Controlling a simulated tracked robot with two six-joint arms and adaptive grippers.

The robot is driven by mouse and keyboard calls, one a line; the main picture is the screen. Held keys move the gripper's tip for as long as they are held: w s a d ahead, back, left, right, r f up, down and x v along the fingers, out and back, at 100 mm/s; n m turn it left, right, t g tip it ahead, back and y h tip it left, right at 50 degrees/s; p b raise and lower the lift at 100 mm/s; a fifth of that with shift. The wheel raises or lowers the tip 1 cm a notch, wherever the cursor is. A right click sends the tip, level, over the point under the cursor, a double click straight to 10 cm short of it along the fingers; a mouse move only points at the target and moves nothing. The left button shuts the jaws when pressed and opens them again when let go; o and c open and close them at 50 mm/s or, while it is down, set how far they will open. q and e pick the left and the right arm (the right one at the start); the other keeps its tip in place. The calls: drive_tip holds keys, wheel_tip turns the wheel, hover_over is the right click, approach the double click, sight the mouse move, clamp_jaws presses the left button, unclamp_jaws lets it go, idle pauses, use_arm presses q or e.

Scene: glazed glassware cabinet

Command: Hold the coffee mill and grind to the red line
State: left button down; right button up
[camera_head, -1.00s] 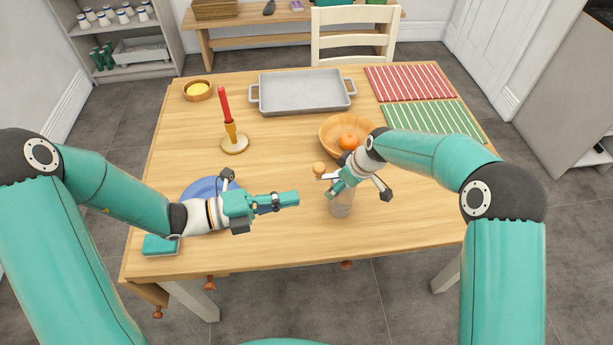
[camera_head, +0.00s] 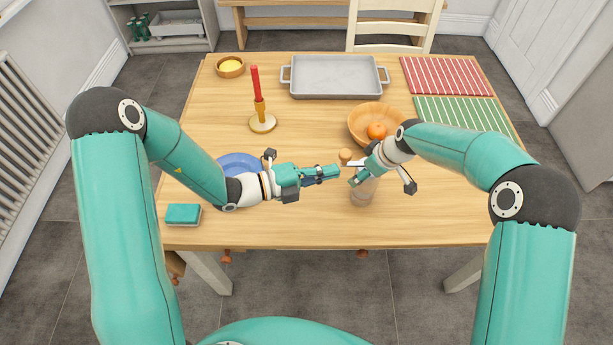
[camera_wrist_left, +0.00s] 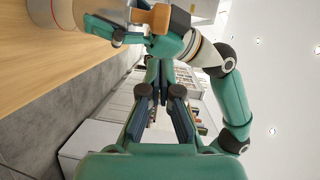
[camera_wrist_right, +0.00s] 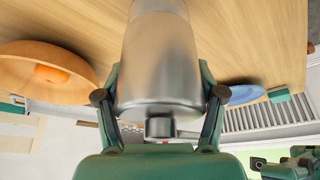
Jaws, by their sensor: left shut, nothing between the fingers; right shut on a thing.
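The coffee mill (camera_head: 362,192) stands near the table's front edge, with a clear lower part and a metallic upper body (camera_wrist_right: 158,60). My right gripper (camera_head: 363,172) is shut around its upper body; the fingers show on both sides of it in the right wrist view. A round wooden knob (camera_head: 345,155) sits at the mill's upper left; it also shows in the left wrist view (camera_wrist_left: 155,18). My left gripper (camera_head: 333,172) is shut and empty, just left of the mill and apart from the knob. I cannot see a red line on the mill.
An orange bowl with a fruit (camera_head: 377,131) stands close behind the mill. A blue plate (camera_head: 238,163) lies partly behind my left wrist. A red candle in a holder (camera_head: 262,124), grey tray (camera_head: 335,80) and teal sponge (camera_head: 183,214) are farther off. The table front is clear.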

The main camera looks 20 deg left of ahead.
sight(340, 156)
use_arm(q)
drive_tip(key=shift+w+d+f, duration=0.1)
drive_tip(key=shift+w+f, duration=0.1)
drive_tip(key=shift+w, duration=1.35)
drive_tip(key=shift+w, duration=0.1)
drive_tip(key=shift+w+r+m+g+h, duration=0.25)
drive_tip(key=shift+w+m+g+h, duration=0.15)
drive_tip(key=shift+m+g+h, duration=0.45)
drive_tip(key=shift+w+a+f+m+g+h, duration=0.15)
drive_tip(key=shift+w+a+m+g, duration=0.2)
drive_tip(key=shift+g, duration=0.3)
drive_tip(key=shift+w+a+f+m+g+h, duration=0.15)
drive_tip(key=shift+m+g, duration=0.25)
drive_tip(key=shift+g, duration=0.2)
drive_tip(key=w+d, duration=0.1)
drive_tip(key=w, duration=0.9)
drive_tip(key=shift+w+d, duration=0.35)
drive_tip(key=shift+w, duration=0.05)
drive_tip(key=shift+a, duration=0.15)
